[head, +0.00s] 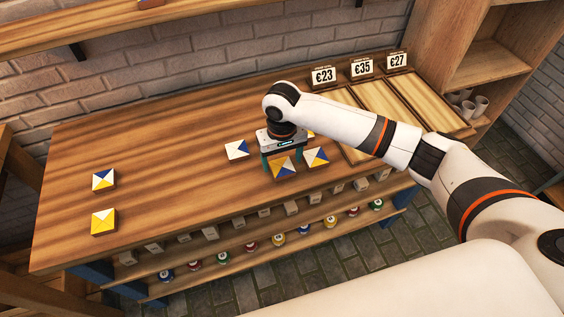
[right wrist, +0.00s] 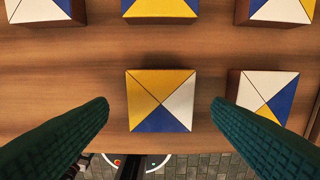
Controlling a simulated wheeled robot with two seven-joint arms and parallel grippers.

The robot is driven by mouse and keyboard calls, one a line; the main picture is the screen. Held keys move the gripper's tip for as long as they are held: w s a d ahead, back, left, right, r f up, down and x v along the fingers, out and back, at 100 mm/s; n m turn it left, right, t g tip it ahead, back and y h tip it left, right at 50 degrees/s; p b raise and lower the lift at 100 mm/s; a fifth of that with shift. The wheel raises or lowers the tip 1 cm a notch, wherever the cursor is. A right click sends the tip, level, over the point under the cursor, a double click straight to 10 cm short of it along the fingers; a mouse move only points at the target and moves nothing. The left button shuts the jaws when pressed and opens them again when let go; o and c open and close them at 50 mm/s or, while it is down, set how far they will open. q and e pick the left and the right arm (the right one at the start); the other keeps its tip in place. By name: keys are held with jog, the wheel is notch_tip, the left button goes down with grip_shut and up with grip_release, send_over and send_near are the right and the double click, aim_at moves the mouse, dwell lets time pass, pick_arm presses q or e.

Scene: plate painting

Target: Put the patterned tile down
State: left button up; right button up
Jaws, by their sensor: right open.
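A square tile with yellow, white and blue triangles (right wrist: 160,98) lies flat on the table. It also shows in the head view (head: 282,170), near the table's front edge. My right gripper (right wrist: 160,104) is open. Its two green fingers stand on either side of this tile, with a visible gap on each side. In the head view the right gripper (head: 281,160) is over the tile and partly hides it. My left gripper is not in view.
Another patterned tile (right wrist: 268,92) lies close on the right, also in the head view (head: 316,156). More tiles lie behind (right wrist: 160,8) and at the left (head: 103,221). Wooden trays (head: 362,110) with price signs (head: 361,67) are at the right. The table's left middle is clear.

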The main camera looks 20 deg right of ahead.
aim_at(282, 167)
notch_tip(282, 167, up, 10)
dwell(0.3)
dwell(0.3)
